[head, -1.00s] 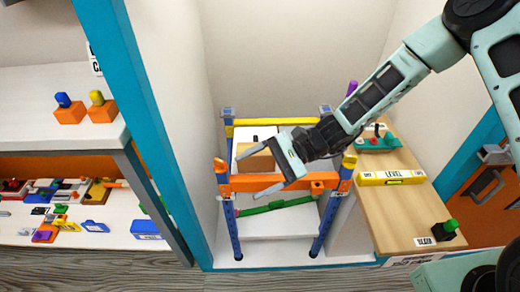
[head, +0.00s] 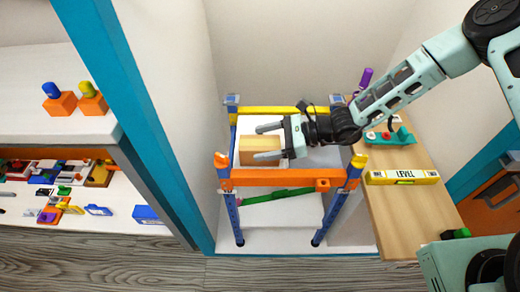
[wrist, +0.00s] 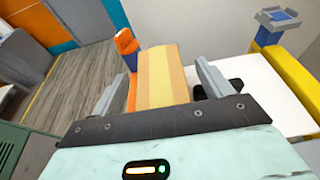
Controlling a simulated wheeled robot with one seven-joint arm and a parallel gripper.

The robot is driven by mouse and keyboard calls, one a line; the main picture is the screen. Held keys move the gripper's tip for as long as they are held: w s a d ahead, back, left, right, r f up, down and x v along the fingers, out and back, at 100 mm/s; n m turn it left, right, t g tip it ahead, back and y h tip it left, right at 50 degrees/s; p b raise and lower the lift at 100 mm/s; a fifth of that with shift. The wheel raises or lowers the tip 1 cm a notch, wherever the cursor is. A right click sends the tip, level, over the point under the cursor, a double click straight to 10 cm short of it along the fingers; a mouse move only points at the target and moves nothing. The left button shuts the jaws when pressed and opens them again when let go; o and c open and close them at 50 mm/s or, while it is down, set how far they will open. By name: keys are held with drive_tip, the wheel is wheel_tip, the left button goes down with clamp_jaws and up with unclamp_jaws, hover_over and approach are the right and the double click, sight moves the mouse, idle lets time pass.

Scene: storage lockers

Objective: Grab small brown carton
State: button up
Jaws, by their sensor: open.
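The small brown carton (head: 262,151) sits on the white top shelf of a small rack, near its left side. In the wrist view the carton (wrist: 162,78) shows as a tan and yellow block between the two fingers. My gripper (head: 267,142) is open and reaches in from the right, level with the carton. In the wrist view my gripper (wrist: 160,88) has one finger on each side of the carton, with a visible gap on the right. I cannot tell whether the left finger touches it.
The rack has an orange front bar (head: 275,177) and blue posts with raised corner caps. A wooden counter (head: 405,205) at the right holds a yellow level (head: 402,177) and a teal tool holder. Left shelves (head: 60,100) hold orange blocks and small parts.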

drive_tip(key=shift+x, duration=0.8)
drive_tip(key=c, duration=1.1)
drive_tip(key=shift+c, duration=0.2)
drive_tip(key=shift+r, duration=0.15)
